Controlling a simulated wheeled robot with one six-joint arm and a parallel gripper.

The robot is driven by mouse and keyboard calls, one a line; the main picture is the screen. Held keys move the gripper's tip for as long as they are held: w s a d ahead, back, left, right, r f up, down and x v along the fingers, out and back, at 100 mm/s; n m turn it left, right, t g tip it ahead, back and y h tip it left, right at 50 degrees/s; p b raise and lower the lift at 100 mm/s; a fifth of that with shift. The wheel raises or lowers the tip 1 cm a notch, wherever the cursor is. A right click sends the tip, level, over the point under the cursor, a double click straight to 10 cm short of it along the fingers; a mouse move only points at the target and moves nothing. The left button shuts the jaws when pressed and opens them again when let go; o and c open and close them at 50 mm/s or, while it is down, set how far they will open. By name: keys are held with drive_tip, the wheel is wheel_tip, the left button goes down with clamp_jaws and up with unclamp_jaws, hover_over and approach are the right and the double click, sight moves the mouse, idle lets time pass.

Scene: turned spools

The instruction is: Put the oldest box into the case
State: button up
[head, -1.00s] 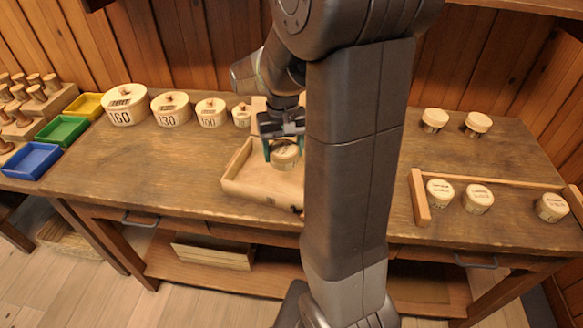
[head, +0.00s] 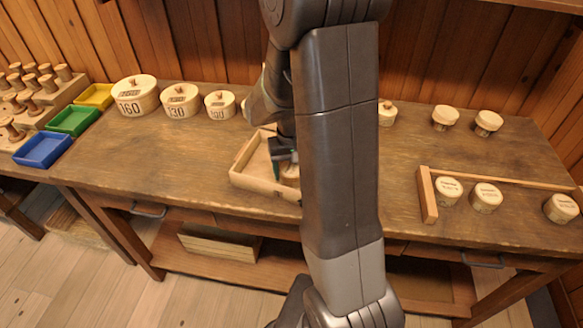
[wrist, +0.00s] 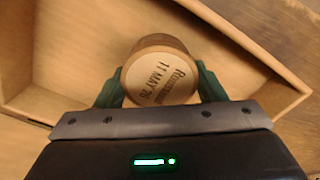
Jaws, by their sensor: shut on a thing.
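The case (head: 262,187) is an open, shallow wooden tray on the bench, partly hidden behind my arm in the head view. Its walls and floor also show in the wrist view (wrist: 60,55). My gripper (wrist: 160,84) is shut on a round wooden box (wrist: 162,76), with green fingers on both sides of it. The box's top is stamped with a partly legible word and "11 MAY 26". It is over the case floor, inside the walls; I cannot tell whether it touches the floor. In the head view the box (head: 291,171) is mostly hidden.
Round boxes stand in a railed area at right (head: 486,196), with two behind it (head: 445,117) and one (head: 387,113) beside my arm. Lidded canisters marked 160 (head: 136,98), 130 and 100 line the back left. Coloured trays (head: 73,120) and spools are far left.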

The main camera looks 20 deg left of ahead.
sight(291, 167)
drive_tip(key=o, duration=1)
drive_tip(key=shift+f, duration=0.1)
drive_tip(key=shift+c, duration=0.2)
wheel_tip(291, 167, up, 12)
drive_tip(key=shift+r+p, duration=0.2)
drive_tip(key=shift+p, duration=0.1)
